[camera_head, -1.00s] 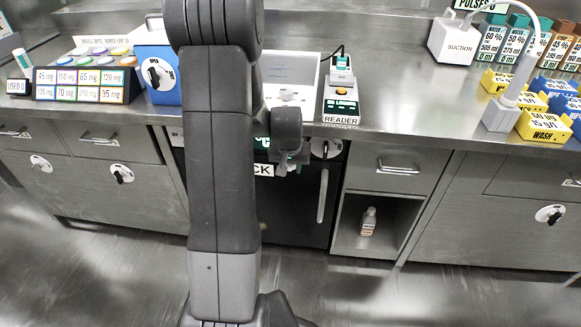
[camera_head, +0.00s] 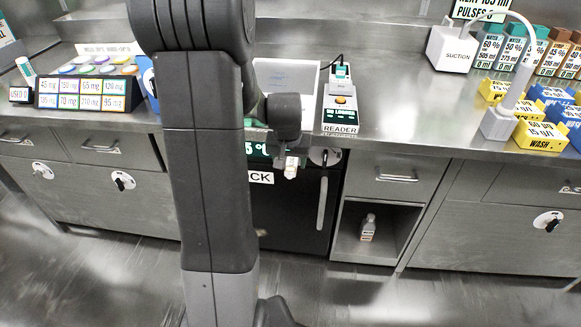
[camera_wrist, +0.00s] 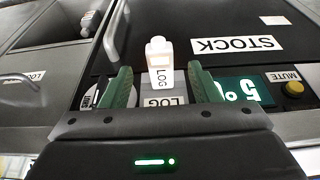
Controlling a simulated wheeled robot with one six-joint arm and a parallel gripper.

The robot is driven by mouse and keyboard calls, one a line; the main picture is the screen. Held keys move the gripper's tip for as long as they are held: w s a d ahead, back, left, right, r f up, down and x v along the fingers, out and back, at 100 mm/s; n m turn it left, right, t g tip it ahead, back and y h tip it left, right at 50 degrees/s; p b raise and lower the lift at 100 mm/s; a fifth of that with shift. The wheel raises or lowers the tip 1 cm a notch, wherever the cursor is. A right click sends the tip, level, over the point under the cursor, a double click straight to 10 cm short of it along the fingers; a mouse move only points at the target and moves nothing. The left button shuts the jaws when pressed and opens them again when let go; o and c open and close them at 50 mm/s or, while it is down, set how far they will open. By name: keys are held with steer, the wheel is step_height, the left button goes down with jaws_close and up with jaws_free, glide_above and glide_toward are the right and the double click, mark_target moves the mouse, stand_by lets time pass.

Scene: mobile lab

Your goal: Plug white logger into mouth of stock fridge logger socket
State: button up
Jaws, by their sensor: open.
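In the head view the logger (camera_head: 291,168) shows pale just below my gripper (camera_head: 290,152), in front of the fridge (camera_head: 285,215).
A green temperature display (camera_wrist: 236,90) and a MUTE button (camera_wrist: 292,88) lie right of the socket. A round dial (camera_head: 325,156) and the fridge's vertical handle (camera_head: 322,203) are close by. The counter with the READER (camera_head: 341,115) overhangs above.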

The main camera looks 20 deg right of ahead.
mark_target(290, 170)
steer(key=v, duration=0.6)
steer(key=shift+p, duration=0.45)
steer(key=b+x, duration=0.2)
steer(key=x, duration=1.1)
steer(key=shift+f+b, duration=0.35)
steer(key=shift+b, duration=0.05)
steer(key=shift+s+a, duration=0.15)
steer(key=shift+s, duration=0.05)
